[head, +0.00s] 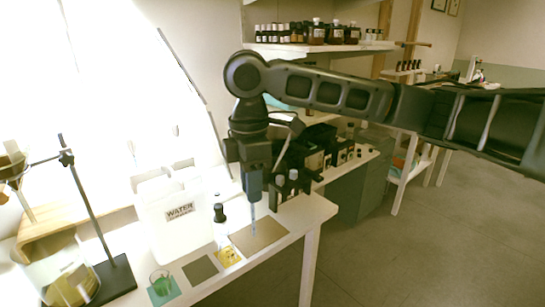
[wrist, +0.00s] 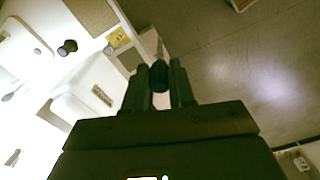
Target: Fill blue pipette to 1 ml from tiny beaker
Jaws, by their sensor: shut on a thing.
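My gripper (head: 253,178) is shut on the blue pipette (head: 254,190) and holds it upright, tip down, above the brown mat (head: 268,233) at the bench's right end. In the wrist view the pipette's dark blue bulb (wrist: 159,76) sits between the two fingers. I cannot tell whether its tip touches the mat, or whether any liquid is inside. A small clear vessel with green contents (head: 160,283) stands on a teal mat at the bench front; it may be the tiny beaker, but I cannot be sure.
A white WATER container (head: 178,218) stands left of my gripper, with a black-capped bottle (head: 219,213) beside it. A yellow card (head: 230,257) and a grey mat (head: 200,269) lie in front. A dark stand (head: 87,220) is at left. Dark bottles (head: 292,180) crowd behind the pipette.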

